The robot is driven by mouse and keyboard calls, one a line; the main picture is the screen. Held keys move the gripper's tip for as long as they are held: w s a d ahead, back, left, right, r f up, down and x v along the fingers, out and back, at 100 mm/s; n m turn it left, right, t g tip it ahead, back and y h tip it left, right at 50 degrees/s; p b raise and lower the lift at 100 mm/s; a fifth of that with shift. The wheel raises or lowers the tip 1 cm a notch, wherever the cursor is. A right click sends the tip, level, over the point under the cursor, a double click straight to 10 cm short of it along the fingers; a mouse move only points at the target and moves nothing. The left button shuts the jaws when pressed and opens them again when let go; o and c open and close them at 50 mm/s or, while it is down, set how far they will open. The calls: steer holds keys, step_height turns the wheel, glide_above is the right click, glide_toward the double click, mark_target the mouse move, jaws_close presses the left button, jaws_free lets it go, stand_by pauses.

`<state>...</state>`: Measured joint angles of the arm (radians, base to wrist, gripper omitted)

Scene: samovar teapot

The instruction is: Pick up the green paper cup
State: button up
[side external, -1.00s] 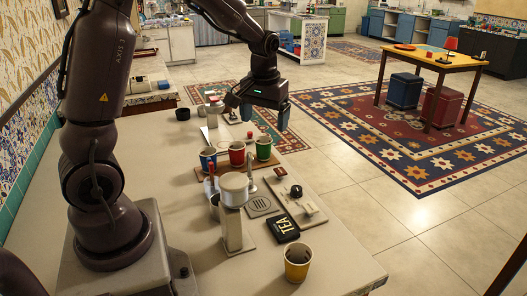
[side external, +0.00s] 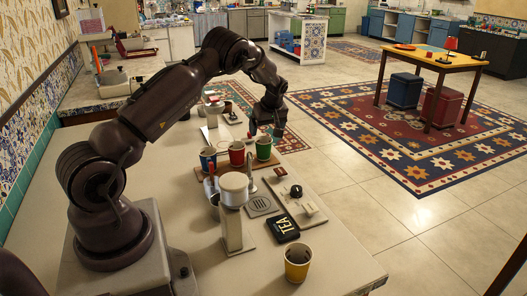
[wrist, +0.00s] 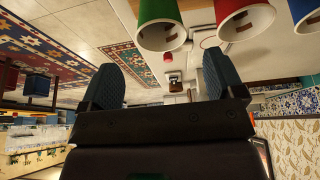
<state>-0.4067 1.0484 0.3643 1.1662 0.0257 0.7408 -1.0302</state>
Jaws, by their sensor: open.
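A red cup (side external: 237,152) stands in the middle and a blue cup (side external: 208,159) at the left. My gripper (side external: 265,132) is just behind and above the green cup in the side view, partly hidden there. In the wrist view my gripper (wrist: 165,80) has its two blue-grey fingers apart with nothing between them. The green cup (wrist: 160,22) shows beyond the fingertips at the top, with the red cup (wrist: 243,17) beside it.
A silver and white samovar-like device (side external: 233,188) stands in front of the cups. A yellow cup (side external: 297,263) and a black TEA box (side external: 283,228) are nearer the front. The counter's right edge runs close to the board (side external: 220,172).

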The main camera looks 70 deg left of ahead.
mark_target(263, 145)
steer(key=x, duration=0.8)
steer(key=shift+s+f, duration=0.1)
steer(key=shift+f, duration=0.2)
steer(key=c, duration=0.8)
